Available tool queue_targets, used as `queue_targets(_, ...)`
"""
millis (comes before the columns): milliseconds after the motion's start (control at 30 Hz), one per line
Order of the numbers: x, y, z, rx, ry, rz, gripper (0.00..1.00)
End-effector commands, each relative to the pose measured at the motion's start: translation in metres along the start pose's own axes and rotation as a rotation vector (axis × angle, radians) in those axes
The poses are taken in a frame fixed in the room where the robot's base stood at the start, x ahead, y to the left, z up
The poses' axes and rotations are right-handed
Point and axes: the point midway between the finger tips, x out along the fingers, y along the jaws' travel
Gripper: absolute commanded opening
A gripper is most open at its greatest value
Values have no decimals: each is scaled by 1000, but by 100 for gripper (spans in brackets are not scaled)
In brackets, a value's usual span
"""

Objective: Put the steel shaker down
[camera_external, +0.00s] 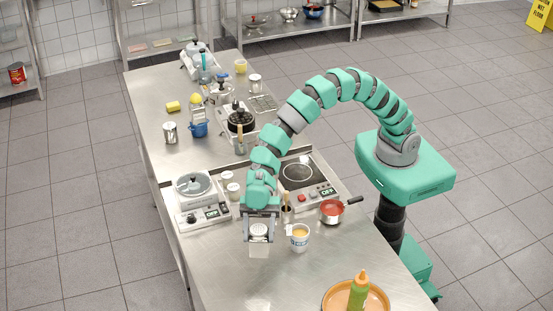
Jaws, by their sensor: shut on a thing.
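The steel shaker (259,251) is a short pale cylinder with a light, rounded top. It is upright at the near half of the steel table (225,265). My gripper (261,238) points down and is shut on it, with the fingers on either side of its upper part. The fingers hide part of its sides. I cannot tell whether its base touches the table top or hangs slightly above it.
The table in front and to the left is clear.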

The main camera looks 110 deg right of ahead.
Motion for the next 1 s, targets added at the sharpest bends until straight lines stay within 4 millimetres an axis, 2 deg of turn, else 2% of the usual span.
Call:
queue_targets(200,8,6,5,-2,1,-14,26)
queue_targets(500,24,4,48,0,3,-18,26)
queue_targets(800,30,5,66,-4,2,-17,26)
queue_targets(1000,39,5,88,-1,2,-17,26)
